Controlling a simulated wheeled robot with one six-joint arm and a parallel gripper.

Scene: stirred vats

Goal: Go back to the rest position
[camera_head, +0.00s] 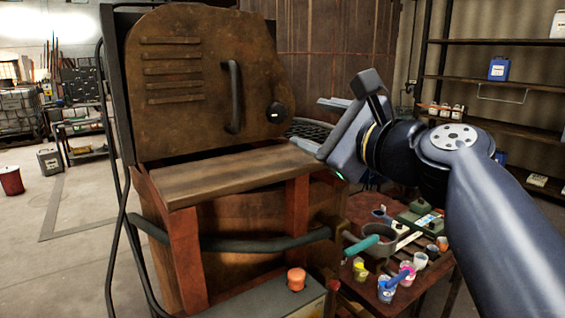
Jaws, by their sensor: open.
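My gripper (338,128) is raised at the middle right, at the end of my blue-grey arm, which comes in from the lower right. It points left, toward the rusty vat machine (215,85), and looks apart from it. I see nothing held in it. The jaws are seen side-on and partly hidden by the gripper body, so the fingertips are hard to make out.
The machine has a front ledge (235,172), a dark handle (234,97), hoses and an orange knob (296,279). Below my arm, a low table (365,208) carries several paint cups and a grey pot (374,247). Shelves (510,43) stand at right.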

